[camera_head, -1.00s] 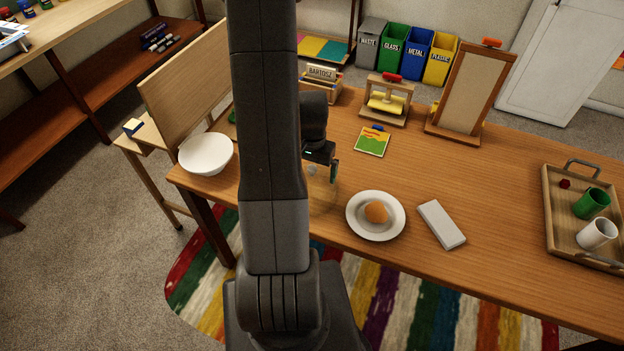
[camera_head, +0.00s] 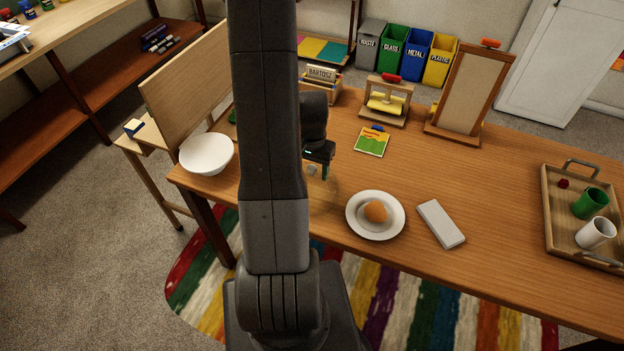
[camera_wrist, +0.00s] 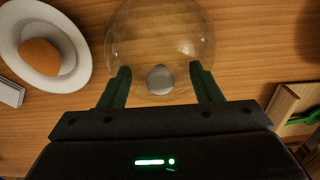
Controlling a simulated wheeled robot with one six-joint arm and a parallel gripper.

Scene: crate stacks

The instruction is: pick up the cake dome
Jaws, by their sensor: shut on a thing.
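The cake dome (camera_wrist: 160,28) is clear, with a round grey knob (camera_wrist: 160,80). In the wrist view it sits at top middle, between and beyond the green fingers of my gripper (camera_wrist: 161,74). My gripper is shut on the dome, one finger on each side of it. In the head view my gripper (camera_head: 320,170) is partly hidden behind my arm, and the dome is only a faint outline near the table's front edge. The picture does not clearly show whether the dome touches the table.
A white plate (camera_head: 359,228) with an orange-brown bun (camera_head: 376,211) stands right of the dome. A grey-white block (camera_head: 440,224) lies beyond it. A white bowl (camera_head: 206,154) is at the left, a tray (camera_head: 551,215) with cups at the far right. A colourful booklet (camera_head: 372,142) lies behind.

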